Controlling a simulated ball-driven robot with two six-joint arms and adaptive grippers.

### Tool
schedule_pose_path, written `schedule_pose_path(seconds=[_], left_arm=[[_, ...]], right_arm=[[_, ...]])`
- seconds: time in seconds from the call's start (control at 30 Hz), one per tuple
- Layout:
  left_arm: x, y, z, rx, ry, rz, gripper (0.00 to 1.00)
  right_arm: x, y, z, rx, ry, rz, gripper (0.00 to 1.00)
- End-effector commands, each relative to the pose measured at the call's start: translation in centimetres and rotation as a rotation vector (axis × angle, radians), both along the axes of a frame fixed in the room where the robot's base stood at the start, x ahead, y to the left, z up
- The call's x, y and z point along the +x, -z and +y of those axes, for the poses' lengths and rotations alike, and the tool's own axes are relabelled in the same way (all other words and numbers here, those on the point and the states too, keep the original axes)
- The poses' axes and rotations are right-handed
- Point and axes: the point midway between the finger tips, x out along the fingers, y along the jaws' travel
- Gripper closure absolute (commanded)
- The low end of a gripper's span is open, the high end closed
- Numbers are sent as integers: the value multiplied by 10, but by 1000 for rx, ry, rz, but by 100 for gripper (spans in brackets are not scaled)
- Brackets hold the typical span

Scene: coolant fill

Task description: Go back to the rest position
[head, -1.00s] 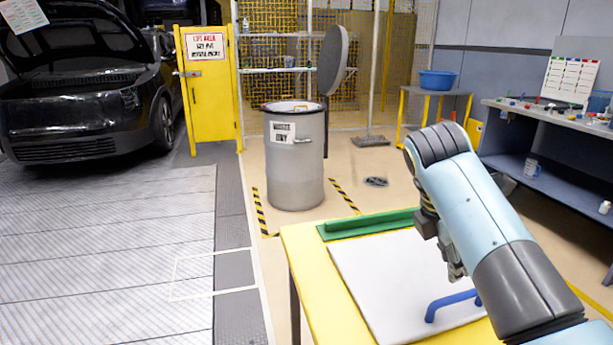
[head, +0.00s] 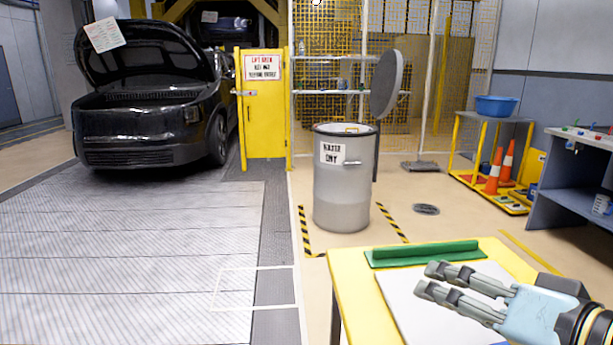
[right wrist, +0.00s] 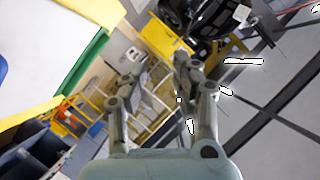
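My right gripper (head: 428,281) comes in from the lower right of the head view, above the white panel on the yellow table, its two fingers apart with nothing between them. The right wrist view also shows its fingers (right wrist: 158,72) spread and empty. My left gripper is in neither view. No held object shows.
A yellow table (head: 352,297) with a white panel (head: 405,300) and a green bar (head: 425,252) stands in front. Beyond it are a grey waste bin (head: 342,195), a yellow gate (head: 263,125) and a black car (head: 150,120) with its hood up. Grey floor (head: 130,240) lies clear at left.

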Motion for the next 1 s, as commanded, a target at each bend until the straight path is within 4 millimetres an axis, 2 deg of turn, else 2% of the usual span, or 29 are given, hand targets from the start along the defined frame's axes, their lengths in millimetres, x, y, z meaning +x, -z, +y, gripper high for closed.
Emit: schedule_pose_path(seconds=[0.03,0.1,0.2,0.33,0.53,0.7,0.87,0.97,1.0], left_arm=[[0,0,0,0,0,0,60],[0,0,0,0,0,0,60],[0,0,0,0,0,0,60],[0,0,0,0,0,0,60],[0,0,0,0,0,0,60],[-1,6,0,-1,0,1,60],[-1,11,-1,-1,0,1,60],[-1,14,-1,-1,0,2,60],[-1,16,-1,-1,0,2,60]], right_arm=[[-21,24,-4,-144,-43,77,71],[-48,51,-16,-325,-95,180,71],[-83,79,-36,-520,-151,314,71],[-124,99,-64,-709,-204,469,71],[-185,111,-106,-927,-267,698,71],[-170,176,-109,-911,-271,715,71],[-167,239,-114,-904,-275,740,71],[-171,287,-118,-899,-279,759,71],[-174,309,-120,-897,-281,768,71]])
